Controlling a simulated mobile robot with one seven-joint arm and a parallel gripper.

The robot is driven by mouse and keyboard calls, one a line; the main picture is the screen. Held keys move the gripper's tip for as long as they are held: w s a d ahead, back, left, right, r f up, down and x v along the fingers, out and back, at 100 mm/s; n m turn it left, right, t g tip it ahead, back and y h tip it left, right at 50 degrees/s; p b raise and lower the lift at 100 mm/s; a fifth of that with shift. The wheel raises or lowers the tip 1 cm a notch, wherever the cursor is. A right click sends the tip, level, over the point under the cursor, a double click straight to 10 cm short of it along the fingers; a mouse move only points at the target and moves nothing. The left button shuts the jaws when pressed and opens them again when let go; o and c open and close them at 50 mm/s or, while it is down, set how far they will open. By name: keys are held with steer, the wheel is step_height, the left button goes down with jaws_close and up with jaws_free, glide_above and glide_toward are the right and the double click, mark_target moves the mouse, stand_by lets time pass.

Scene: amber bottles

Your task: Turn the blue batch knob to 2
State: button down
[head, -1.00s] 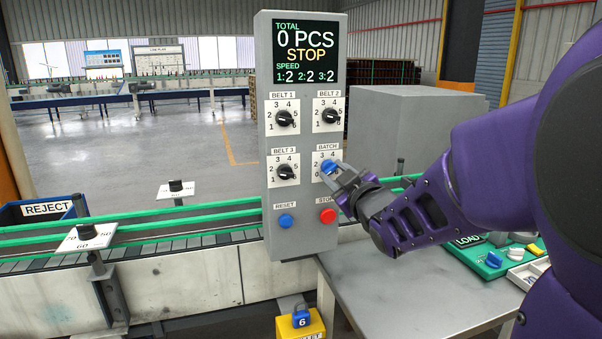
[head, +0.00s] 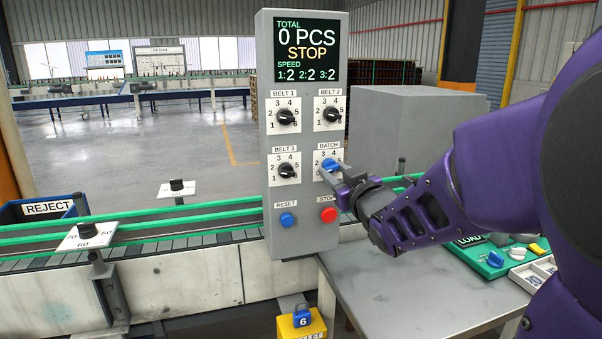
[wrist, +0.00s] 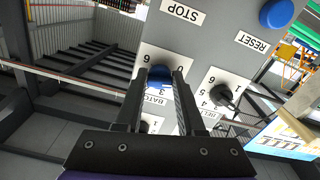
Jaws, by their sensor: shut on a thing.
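The blue batch knob (head: 329,164) sits on the white BATCH dial plate at the lower right of the grey control panel (head: 303,235). My gripper (head: 327,173) reaches it from the lower right and is shut on it. In the wrist view, the blue knob (wrist: 157,75) shows between the two dark fingers of my gripper (wrist: 163,72). The fingers cover part of the dial, so I cannot tell which number the knob points at. The panel's screen (head: 306,50) reads 0 PCS and STOP, with all speeds at 2.
Close by are the black BELT 3 knob (head: 287,171), the blue RESET button (head: 287,220) and the red STOP button (head: 329,215). The black BELT 2 knob (head: 331,115) is above. A grey table (head: 400,300) stands below my arm.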

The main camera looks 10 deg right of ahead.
steer(key=m, duration=0.5)
steer(key=shift+a+r, duration=0.1)
steer(key=shift+m, duration=0.4)
steer(key=c, duration=0.5)
jaws_free()
steer(key=shift+s, duration=0.1)
